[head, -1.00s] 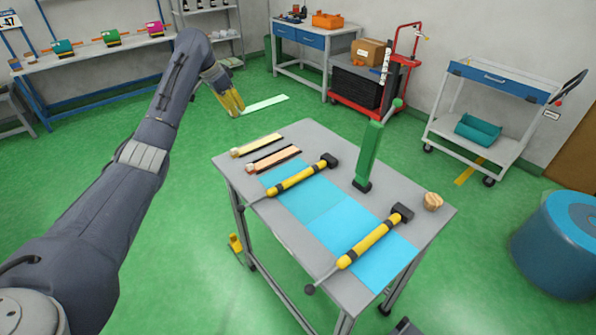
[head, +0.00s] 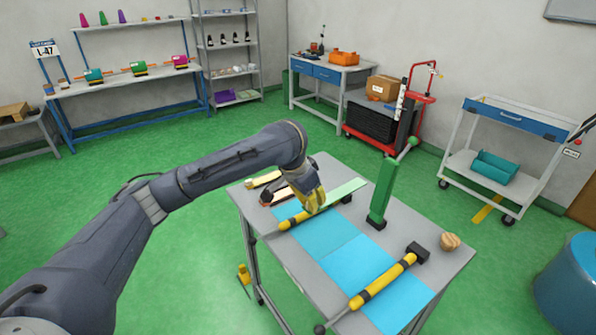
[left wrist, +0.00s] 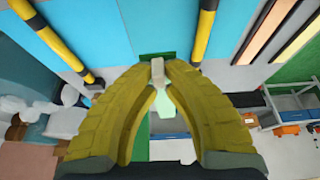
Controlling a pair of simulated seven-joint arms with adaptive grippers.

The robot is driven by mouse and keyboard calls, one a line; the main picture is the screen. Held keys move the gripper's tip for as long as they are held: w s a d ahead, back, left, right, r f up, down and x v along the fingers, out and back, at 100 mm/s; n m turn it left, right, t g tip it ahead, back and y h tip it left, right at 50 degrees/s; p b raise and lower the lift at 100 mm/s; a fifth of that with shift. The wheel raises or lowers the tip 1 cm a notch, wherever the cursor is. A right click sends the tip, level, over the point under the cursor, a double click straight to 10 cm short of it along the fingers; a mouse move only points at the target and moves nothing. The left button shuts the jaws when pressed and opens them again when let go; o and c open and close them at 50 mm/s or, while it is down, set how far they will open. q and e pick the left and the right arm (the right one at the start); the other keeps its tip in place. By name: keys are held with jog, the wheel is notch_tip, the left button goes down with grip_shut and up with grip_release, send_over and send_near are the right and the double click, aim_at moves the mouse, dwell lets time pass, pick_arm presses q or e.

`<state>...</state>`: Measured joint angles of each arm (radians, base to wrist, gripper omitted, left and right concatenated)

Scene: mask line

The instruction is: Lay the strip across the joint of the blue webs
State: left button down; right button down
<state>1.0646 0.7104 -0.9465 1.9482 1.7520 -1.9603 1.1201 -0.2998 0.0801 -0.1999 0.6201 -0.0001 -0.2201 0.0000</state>
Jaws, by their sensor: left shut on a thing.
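My left gripper (head: 316,204) is shut on a pale green strip (head: 346,190), which sticks out to the right over the worktable. The gripper hovers near the far yellow bar; its exact height is hard to tell. In the left wrist view the strip (left wrist: 166,104) shows between the yellow fingers (left wrist: 158,68). Two blue webs lie on the table, a far one (head: 322,233) and a near, brighter one (head: 378,284). They meet at a faint line in the middle, to the right of and nearer than the gripper. My right gripper is not in view.
A far yellow bar (head: 297,219) and a near yellow bar (head: 383,281) lie across the webs. A green upright handle (head: 383,190) stands at the table's right edge, close to the strip's end. A wooden knob (head: 450,241) and two light strips (head: 264,179) lie on the table.

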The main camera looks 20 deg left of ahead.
pick_arm(q)
send_over(317, 262)
notch_tip(317, 262, down, 3)
jog(key=shift+s+a+f, duration=0.1)
jog(key=shift+s+f, duration=0.05)
jog(key=shift+f, duration=1.55)
jog(key=shift+s+a+f, duration=0.1)
jog(key=shift+f, duration=1.65)
jog(key=shift+s+a+f, duration=0.1)
jog(key=shift+s+f, duration=0.05)
jog(key=shift+f, duration=1.55)
jog(key=shift+f, duration=0.45)
